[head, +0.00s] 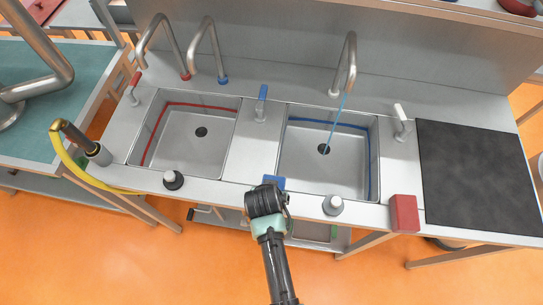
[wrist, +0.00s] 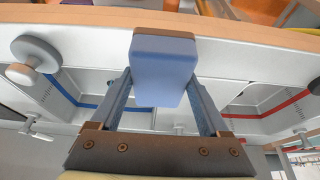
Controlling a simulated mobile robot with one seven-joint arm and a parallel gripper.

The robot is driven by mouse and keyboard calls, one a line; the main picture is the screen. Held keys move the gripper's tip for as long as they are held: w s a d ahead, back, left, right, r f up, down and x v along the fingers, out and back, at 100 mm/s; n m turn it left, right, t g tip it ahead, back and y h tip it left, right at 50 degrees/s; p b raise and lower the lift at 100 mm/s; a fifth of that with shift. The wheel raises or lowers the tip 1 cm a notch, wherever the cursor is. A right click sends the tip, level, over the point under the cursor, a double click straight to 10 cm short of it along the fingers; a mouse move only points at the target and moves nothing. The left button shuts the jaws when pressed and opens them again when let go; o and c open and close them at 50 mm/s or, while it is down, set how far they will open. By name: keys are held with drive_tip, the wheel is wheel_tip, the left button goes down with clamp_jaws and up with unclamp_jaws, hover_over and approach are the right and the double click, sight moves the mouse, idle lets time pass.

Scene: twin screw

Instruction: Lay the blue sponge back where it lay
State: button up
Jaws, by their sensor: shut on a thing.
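The blue sponge (head: 275,183) is at the front ledge of the counter, between the two sinks. My gripper (head: 268,197) reaches up to it from the front and partly covers it. In the wrist view the sponge (wrist: 165,62) is between the two blue-grey fingers of my gripper (wrist: 162,85), which are shut on it. A brown layer shows along one edge of the sponge. I cannot tell whether the sponge touches the ledge.
The right sink (head: 298,172) has a blue stripe and a blue stream from its tap (head: 350,65). The left sink (head: 150,150) has a red stripe. Knobs (head: 333,205) (head: 172,180) and a red block (head: 404,213) stand along the front ledge. A dark board (head: 475,175) is at right.

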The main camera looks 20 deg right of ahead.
drive_tip(key=shift+f, duration=0.2)
drive_tip(key=o, duration=1.1)
drive_tip(key=shift+r, duration=0.1)
drive_tip(key=shift+c, duration=0.2)
drive_tip(key=v, duration=1.2)
drive_tip(key=w+a+r+n+t, duration=0.1)
drive_tip(key=w+r+t, duration=0.3)
drive_tip(key=w+r, duration=0.4)
drive_tip(key=w+a+r+n+t, duration=0.1)
drive_tip(key=w+r+t, duration=0.3)
drive_tip(key=r, duration=0.7)
drive_tip(key=w+a+r+n+t, duration=0.1)
drive_tip(key=w+r+t, duration=0.1)
drive_tip(key=r, duration=0.6)
drive_tip(key=w+a+r+t, duration=0.1)
drive_tip(key=w+r+t, duration=0.2)
drive_tip(key=r, duration=0.6)
drive_tip(key=s+a+r+n+t, duration=0.1)
drive_tip(key=s+r+t, duration=0.2)
drive_tip(key=r, duration=0.6)
drive_tip(key=s+a+r+n+t+y, duration=0.1)
drive_tip(key=s+r+t, duration=0.3)
drive_tip(key=r, duration=0.6)
drive_tip(key=s+a+r+n+t+y, duration=0.1)
drive_tip(key=s+a+r+t, duration=0.2)
drive_tip(key=r, duration=0.7)
drive_tip(key=s, duration=0.2)
drive_tip(key=shift+s+a+n+t, duration=0.15)
drive_tip(key=shift+s+n+t, duration=0.15)
drive_tip(key=shift+n, duration=0.1)
